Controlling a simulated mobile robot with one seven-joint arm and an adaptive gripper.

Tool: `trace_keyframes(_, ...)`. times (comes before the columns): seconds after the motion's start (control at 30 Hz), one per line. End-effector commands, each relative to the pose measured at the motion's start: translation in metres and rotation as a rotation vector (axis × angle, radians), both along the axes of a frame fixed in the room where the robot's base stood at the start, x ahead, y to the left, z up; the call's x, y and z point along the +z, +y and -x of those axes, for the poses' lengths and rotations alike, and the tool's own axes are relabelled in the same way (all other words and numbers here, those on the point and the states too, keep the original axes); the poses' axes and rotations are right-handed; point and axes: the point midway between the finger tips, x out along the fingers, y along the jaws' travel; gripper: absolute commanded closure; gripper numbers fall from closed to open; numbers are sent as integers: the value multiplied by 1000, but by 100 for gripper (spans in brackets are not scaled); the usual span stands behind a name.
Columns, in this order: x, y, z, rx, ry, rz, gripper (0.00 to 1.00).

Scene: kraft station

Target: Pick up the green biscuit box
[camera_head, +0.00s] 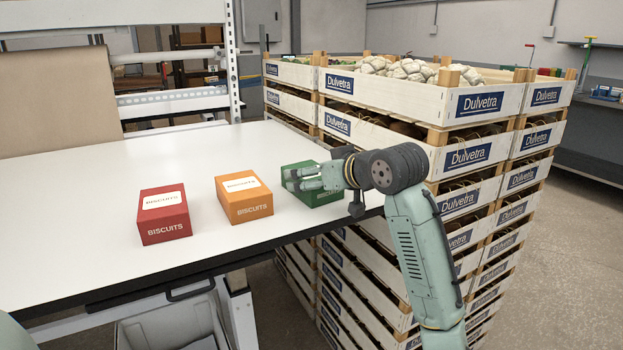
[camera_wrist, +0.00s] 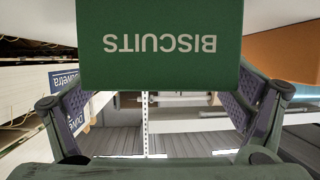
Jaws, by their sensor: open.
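The green biscuit box (camera_head: 317,196) stands on the white table (camera_head: 110,262) near its right end, partly hidden behind my gripper and arm in the head view. My gripper (camera_head: 290,180) is open at the box. In the wrist view the green box (camera_wrist: 160,60) fills the upper middle, its "BISCUITS" lettering upside down. The open fingers of my gripper (camera_wrist: 165,108) show low on either side of it. I cannot tell whether they touch it.
An orange biscuit box (camera_head: 247,207) stands left of the green one, and a red biscuit box (camera_head: 163,228) farther left. Tall stacks of white Dulvetra crates (camera_head: 390,95) rise close behind and right of the table's end. The table's left part is clear.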

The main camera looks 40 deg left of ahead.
Motion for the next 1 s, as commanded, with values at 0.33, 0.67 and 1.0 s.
trace_keyframes(0.33,-3,5,-2,0,0,0,8)
trace_keyframes(0.67,-3,5,-2,0,0,0,30)
trace_keyframes(1.0,-3,5,-2,0,0,0,52)
